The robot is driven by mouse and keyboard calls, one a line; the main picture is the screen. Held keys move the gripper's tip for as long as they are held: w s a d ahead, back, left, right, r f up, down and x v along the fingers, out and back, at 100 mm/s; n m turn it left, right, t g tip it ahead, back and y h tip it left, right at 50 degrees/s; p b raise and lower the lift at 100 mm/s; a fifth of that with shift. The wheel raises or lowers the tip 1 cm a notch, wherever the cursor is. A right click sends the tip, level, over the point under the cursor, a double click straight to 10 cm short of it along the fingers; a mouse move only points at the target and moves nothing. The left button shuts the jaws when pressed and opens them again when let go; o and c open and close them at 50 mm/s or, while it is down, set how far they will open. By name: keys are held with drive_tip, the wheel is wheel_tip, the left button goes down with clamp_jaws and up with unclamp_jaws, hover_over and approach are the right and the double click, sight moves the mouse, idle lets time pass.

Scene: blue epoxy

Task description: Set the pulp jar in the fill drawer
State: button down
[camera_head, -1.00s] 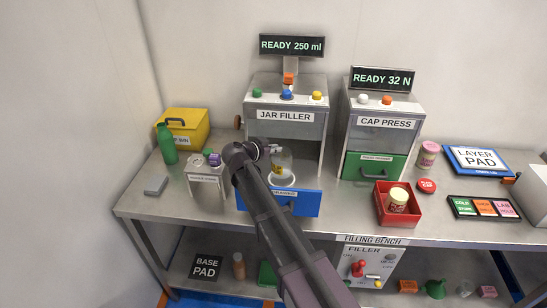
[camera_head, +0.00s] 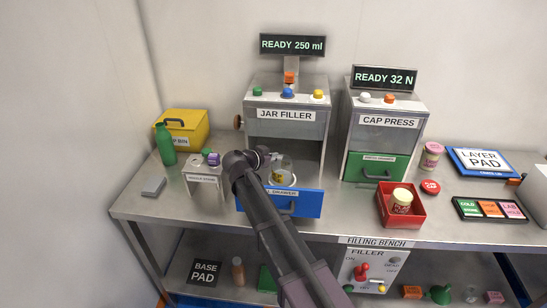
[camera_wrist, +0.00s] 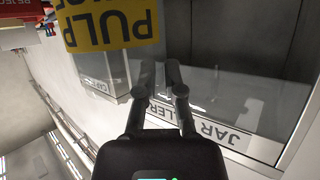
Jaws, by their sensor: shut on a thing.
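The pulp jar (camera_head: 285,166) is clear glass with a yellow label. In the wrist view its label (camera_wrist: 110,24) reads PULP upside down. My gripper (camera_head: 268,155) is shut on the jar from its left side; its fingertips (camera_wrist: 160,68) reach to the glass in the wrist view. The blue fill drawer (camera_head: 302,206) is pulled out below the JAR FILLER (camera_head: 286,130). The jar stands upright over or in this drawer, behind its front. Whether its base touches the drawer floor cannot be told.
The CAP PRESS (camera_head: 390,108) with its shut green drawer (camera_head: 372,166) stands to the right. A small grey stand (camera_head: 204,178), a green bottle (camera_head: 165,146) and a yellow bin (camera_head: 186,126) are to the left.

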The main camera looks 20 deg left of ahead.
drive_tip(key=shift+f, duration=0.2)
drive_tip(key=c, duration=0.8)
unclamp_jaws()
drive_tip(key=shift+o, duration=0.2)
drive_tip(key=shift+r, duration=0.25)
drive_tip(key=shift+s+a+r, duration=0.1)
drive_tip(key=shift+s, duration=0.15)
drive_tip(key=p+v, duration=0.4)
drive_tip(key=v, duration=0.7)
drive_tip(key=shift+s+p, duration=0.15)
drive_tip(key=shift+p, duration=0.15)
drive_tip(key=shift+r, duration=0.1)
